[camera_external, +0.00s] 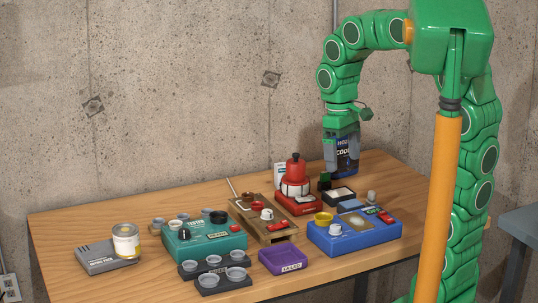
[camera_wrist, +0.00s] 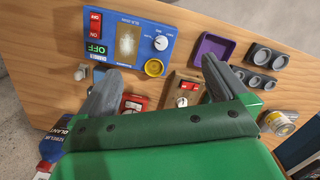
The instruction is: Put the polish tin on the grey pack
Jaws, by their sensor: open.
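The polish tin (camera_external: 125,240), a short can with a pale-and-yellow label and a grey lid, stands upright at the left of the table. It appears to rest on the right end of the grey pack (camera_external: 97,258), which lies flat. The tin also shows at the right edge of the wrist view (camera_wrist: 279,123); I cannot clearly make out the pack there. My gripper (camera_external: 340,168) is open and empty, at the back right of the table, well away from the tin. In the wrist view its two fingers (camera_wrist: 162,68) are spread with nothing between them.
A dark blue coolant container (camera_external: 347,155) is close by my gripper. A red device (camera_external: 296,188), a wooden board (camera_external: 266,222), a blue panel box (camera_external: 355,233), a teal box (camera_external: 204,243), a purple tray (camera_external: 283,261) and a dark cup holder (camera_external: 214,276) crowd the middle.

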